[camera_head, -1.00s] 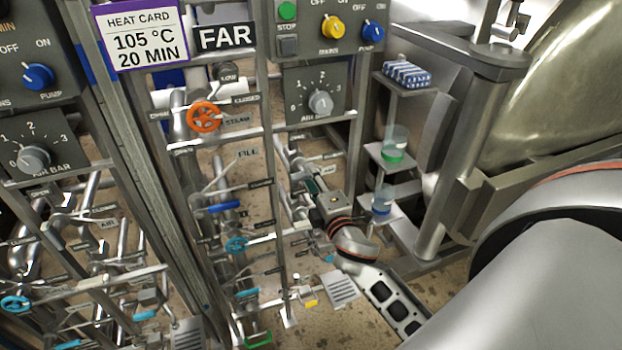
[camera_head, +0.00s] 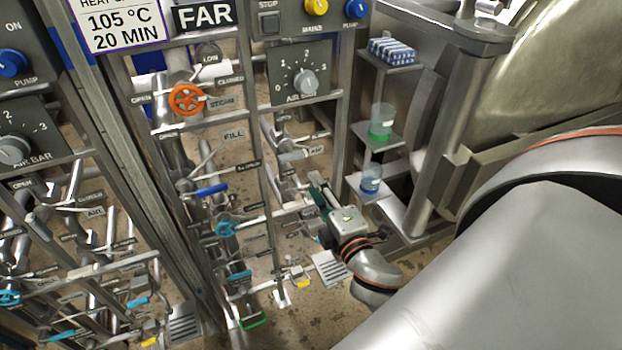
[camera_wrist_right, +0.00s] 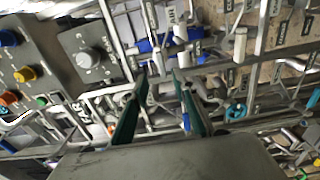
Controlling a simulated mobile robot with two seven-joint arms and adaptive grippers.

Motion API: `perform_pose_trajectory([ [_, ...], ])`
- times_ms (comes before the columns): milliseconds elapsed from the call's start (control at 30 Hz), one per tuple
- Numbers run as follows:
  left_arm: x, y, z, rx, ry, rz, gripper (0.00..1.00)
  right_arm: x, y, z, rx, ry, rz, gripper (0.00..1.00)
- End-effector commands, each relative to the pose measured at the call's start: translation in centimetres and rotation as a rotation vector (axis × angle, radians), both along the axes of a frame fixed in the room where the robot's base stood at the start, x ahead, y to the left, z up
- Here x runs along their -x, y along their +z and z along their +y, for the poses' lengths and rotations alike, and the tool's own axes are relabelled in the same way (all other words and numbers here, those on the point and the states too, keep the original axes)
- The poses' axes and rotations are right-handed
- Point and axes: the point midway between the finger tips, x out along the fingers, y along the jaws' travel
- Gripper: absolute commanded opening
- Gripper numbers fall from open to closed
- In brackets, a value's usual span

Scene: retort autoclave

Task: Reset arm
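My right gripper (camera_head: 316,190) comes in from the right in the head view, low in front of the pipe frame marked FAR. In the right wrist view its two green fingers (camera_wrist_right: 161,76) stand apart with nothing between them but pipework further behind. The wrist itself (camera_head: 360,250) shows bent below the frame, and my large grey arm link fills the lower right. In the head view I cannot tell whether the fingertips touch a pipe or lever. My left gripper is not in view.
The FAR panel carries an orange steam wheel (camera_head: 187,99), a blue lever (camera_head: 211,189), a teal wheel (camera_head: 227,229) and an air knob (camera_head: 306,82). Shelves at right hold a blue-white pack (camera_head: 391,51), a green-based jar (camera_head: 381,122) and a blue one (camera_head: 371,179). Floor shows below.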

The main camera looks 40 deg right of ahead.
Motion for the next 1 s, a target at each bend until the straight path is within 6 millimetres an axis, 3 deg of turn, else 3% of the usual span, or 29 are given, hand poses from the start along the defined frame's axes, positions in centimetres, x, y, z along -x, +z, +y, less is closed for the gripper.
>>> perform_pose_trajectory([
  [700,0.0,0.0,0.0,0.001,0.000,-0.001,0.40,0.4,-0.5,0.4,-0.025,0.007,0.006,0.28],
  [767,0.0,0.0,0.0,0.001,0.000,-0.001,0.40,0.5,-1.8,1.0,-0.082,0.023,0.021,0.28],
  [833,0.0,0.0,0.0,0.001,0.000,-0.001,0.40,0.8,-4.2,2.2,-0.205,0.050,0.054,0.28],
  [1000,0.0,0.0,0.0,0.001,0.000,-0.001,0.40,3.3,-13.2,7.1,-0.659,0.097,0.198,0.28],
])
